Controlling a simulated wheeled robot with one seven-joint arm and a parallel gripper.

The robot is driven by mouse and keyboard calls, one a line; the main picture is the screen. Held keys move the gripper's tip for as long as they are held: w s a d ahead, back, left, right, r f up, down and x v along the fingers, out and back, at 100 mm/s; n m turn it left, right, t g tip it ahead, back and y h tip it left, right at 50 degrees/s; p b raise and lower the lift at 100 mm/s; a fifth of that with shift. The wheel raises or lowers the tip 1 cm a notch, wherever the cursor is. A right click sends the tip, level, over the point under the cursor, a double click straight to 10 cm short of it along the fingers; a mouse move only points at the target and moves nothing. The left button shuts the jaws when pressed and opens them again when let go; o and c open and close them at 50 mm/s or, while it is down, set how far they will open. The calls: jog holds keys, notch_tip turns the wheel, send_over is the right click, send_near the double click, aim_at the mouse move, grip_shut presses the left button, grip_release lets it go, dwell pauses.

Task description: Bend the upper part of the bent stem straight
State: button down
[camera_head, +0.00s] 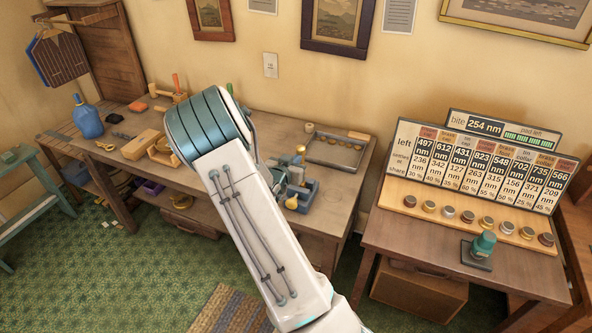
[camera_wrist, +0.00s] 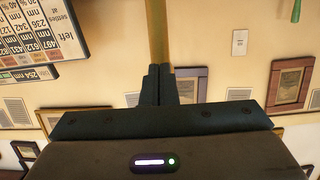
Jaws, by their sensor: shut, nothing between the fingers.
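A straight brass-coloured rod (camera_wrist: 158,32), which looks like part of the stem, runs from the top edge of the wrist view down to my fingertips. I cannot tell whether the fingers touch it or it lies beyond them. My gripper (camera_wrist: 158,72) is shut with its two dark fingers together and nothing between them. In the head view my arm hides the gripper and most of the stem. A blue-grey vise-like block (camera_head: 304,188) stands on the workbench right of my arm, with a brass knob (camera_head: 300,149) above it and a yellow ball (camera_head: 291,203) at its front. The bend is not visible.
The workbench (camera_head: 335,180) holds a tray (camera_head: 340,148), a blue bottle (camera_head: 88,118) and several tools. At right, a side table carries a number board (camera_head: 470,160), a row of knobs and a green stamp-like object (camera_head: 482,246). Framed pictures hang on the wall behind.

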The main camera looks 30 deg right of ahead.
jog(key=shift+w+d+r, duration=0.1)
jog(key=shift+w+d, duration=0.05)
jog(key=shift+d, duration=0.05)
dwell(0.3)
jog(key=v, duration=0.7)
jog(key=shift+f+p, duration=0.25)
jog(key=shift+p, duration=0.1)
dwell(0.8)
